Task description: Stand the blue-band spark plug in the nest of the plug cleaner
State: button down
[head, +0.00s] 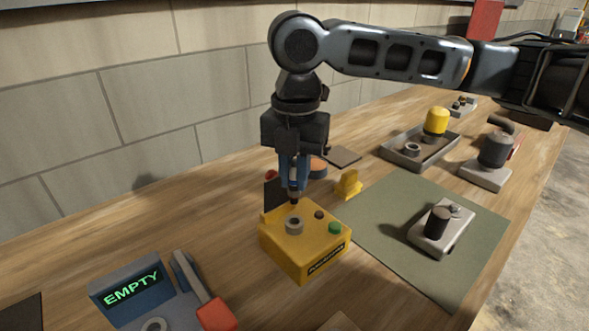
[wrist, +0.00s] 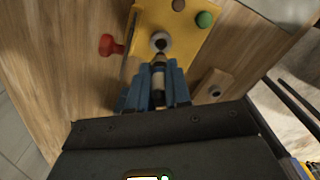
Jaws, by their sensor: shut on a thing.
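The plug cleaner (head: 310,250) is a yellow box on the wooden bench, with a grey ring-shaped nest (head: 294,225), a dark knob and a green button on top. My gripper (head: 294,185) points down above it, its blue fingers shut on a spark plug (head: 293,197). The plug hangs about upright with its dark end lowest, just above the nest and seemingly apart from it. In the wrist view the plug (wrist: 159,82) sits between the fingers, with its dark end close to the nest (wrist: 160,42). The fingers hide part of the plug, and I cannot make out its band colour.
A tester reading EMPTY (head: 132,288) with a red-ended lever stands front left. A yellow block (head: 349,184) is behind the cleaner. A green mat (head: 385,215) with a grey fixture (head: 441,231) lies to the right. A grey tray (head: 400,156) stands farther back.

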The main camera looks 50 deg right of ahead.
aim_at(295, 202)
jog(key=shift+f+b, duration=1.8)
jog(key=shift+f, duration=1.25)
jog(key=c, duration=1)
grip_release()
notch_tip(295, 202, up, 8)
jog(key=p, duration=0.6)
jog(key=shift+f, duration=0.1)
